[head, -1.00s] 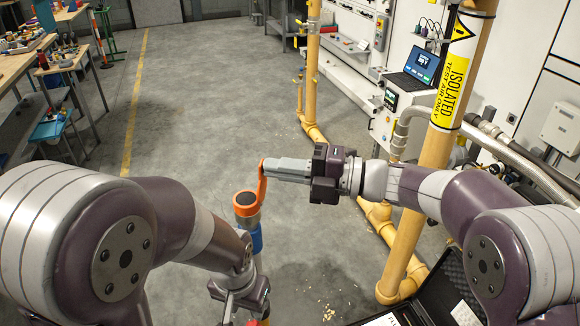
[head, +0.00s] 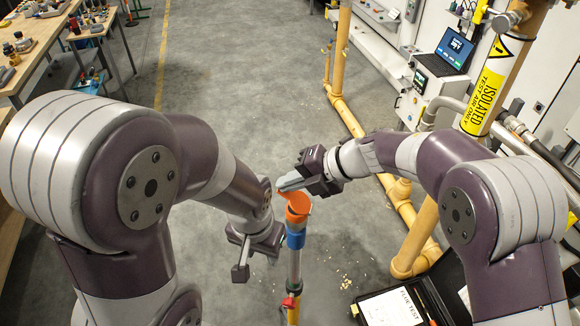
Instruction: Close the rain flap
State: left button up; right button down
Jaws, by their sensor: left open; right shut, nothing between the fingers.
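The orange rain flap (head: 291,198) is at the top of a slim upright pipe, above its orange collar (head: 297,215) and blue sleeve (head: 296,239). It looks tilted over the pipe mouth; I cannot tell whether it lies fully down. My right gripper (head: 283,184) is shut and empty, with its fingertips at the flap and partly covering it. They look in contact. My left gripper (head: 247,262) is open and empty, low and left of the pipe, apart from it.
Yellow gas pipes (head: 350,118) run along the floor and up at the right. An open black case with a paper sheet (head: 392,308) lies at lower right. A laptop (head: 455,49) stands on a panel. Benches stand at left.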

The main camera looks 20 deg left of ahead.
jog(key=shift+x, duration=0.8)
jog(key=shift+a+f, duration=0.65)
jog(key=shift+f, duration=0.2)
jog(key=shift+a+f, duration=0.3)
jog(key=shift+f, duration=0.3)
jog(key=shift+a+f, duration=0.1)
